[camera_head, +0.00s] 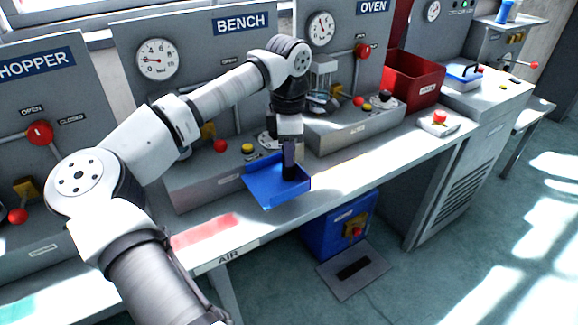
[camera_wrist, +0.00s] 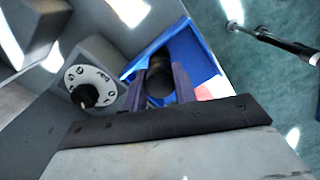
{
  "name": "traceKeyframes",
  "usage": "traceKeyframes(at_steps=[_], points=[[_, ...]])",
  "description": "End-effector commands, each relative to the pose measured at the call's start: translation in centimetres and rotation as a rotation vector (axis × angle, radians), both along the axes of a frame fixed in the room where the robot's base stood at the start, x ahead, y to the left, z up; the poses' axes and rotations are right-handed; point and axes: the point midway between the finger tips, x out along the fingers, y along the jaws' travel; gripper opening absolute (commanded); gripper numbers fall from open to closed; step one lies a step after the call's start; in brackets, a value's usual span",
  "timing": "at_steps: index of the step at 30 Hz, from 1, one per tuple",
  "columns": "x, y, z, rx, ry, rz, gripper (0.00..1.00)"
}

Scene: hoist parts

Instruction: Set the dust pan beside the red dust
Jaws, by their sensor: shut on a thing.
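The blue dust pan (camera_head: 262,190) is at the bench's front edge, below my gripper (camera_head: 289,160). Whether it touches the bench top I cannot tell. My gripper is shut on the pan's dark upright handle; in the wrist view the handle (camera_wrist: 160,78) sits between the two purple fingers, with the blue pan (camera_wrist: 200,50) behind it. The red dust (camera_head: 205,231) is a flat, pale red patch on the bench to the left of the pan. A bit of it shows at the pan's edge in the wrist view (camera_wrist: 212,88).
The bench top (camera_head: 345,158) is clear right of the pan. Control boxes with knobs stand behind it. A red bin (camera_head: 412,82) and a small red-button box (camera_head: 439,121) are further right. A blue box (camera_head: 342,226) is under the bench.

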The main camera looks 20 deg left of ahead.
Motion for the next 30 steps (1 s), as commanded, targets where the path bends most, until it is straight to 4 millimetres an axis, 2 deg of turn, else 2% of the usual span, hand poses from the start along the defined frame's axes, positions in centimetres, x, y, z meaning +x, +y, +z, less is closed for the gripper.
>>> traceKeyframes(at_steps=[8, 15, 26, 27, 30], points=[[0.0, 0.0, -2.2, 0.0, 0.0, 0.0, 0.0], [0.0, 0.0, -5.5, -0.001, 0.0, 0.0, 0.0], [0.0, 0.0, -6.1, 0.0, -0.001, 0.0, 0.0], [0.0, 0.0, -5.9, 0.0, -0.001, 0.0, 0.32], [0.0, 0.0, -5.9, 0.0, -0.001, 0.0, 0.45]])
